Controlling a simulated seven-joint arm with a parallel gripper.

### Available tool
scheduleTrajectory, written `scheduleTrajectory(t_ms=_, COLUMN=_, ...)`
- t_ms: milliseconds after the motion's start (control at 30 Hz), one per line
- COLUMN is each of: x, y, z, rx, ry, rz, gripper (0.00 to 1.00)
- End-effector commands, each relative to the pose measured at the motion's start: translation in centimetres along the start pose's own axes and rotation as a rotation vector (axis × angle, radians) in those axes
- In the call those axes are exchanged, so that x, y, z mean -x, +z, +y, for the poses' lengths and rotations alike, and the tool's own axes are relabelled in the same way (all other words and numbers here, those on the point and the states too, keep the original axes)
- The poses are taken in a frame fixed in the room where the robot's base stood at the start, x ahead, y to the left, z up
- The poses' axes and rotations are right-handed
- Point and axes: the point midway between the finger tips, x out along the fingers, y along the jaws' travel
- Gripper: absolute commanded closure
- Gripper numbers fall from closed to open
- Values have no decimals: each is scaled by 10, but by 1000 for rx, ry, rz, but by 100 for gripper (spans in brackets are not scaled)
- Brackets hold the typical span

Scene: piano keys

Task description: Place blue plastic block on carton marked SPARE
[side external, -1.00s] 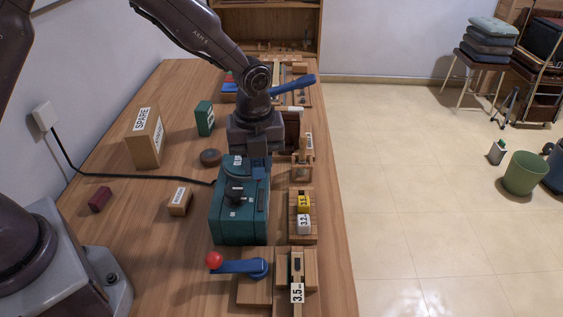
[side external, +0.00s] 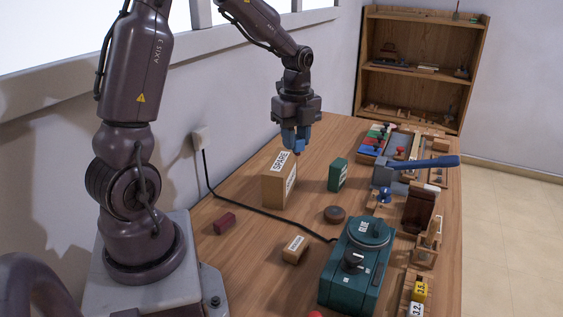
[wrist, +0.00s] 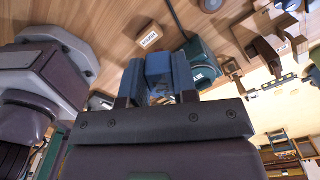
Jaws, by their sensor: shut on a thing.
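The carton marked SPARE (side external: 279,188) is a tan upright box standing on the table near the wall in the side external view. My gripper (side external: 297,141) points down, shut on the blue plastic block (side external: 298,147). The block appears just above and slightly right of the carton's top; I cannot tell whether they touch. In the wrist view the blue block (wrist: 159,67) sits between the two fingers of my gripper (wrist: 160,82). I cannot make out the SPARE carton in the wrist view.
A green box (side external: 338,174) stands right of the carton, with a dark round puck (side external: 334,214) nearby. A black cable (side external: 240,213) crosses the table. A small carton (side external: 294,249), a maroon block (side external: 224,223), a teal machine (side external: 355,265) and a blue lever (side external: 425,162) are also around.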

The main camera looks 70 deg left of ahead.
Motion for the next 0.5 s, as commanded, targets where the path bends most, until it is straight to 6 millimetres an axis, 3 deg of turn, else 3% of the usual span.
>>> scheduleTrajectory(t_ms=33, x=9, y=23, z=14, rx=103, ry=-4, rz=-2, gripper=96)
scheduleTrajectory(t_ms=200, x=26, y=64, z=53, rx=370, ry=-2, rz=-1, gripper=96)
scheduleTrajectory(t_ms=333, x=34, y=74, z=74, rx=519, ry=0, rz=-1, gripper=96)
scheduleTrajectory(t_ms=500, x=31, y=67, z=79, rx=595, ry=2, rz=0, gripper=96)
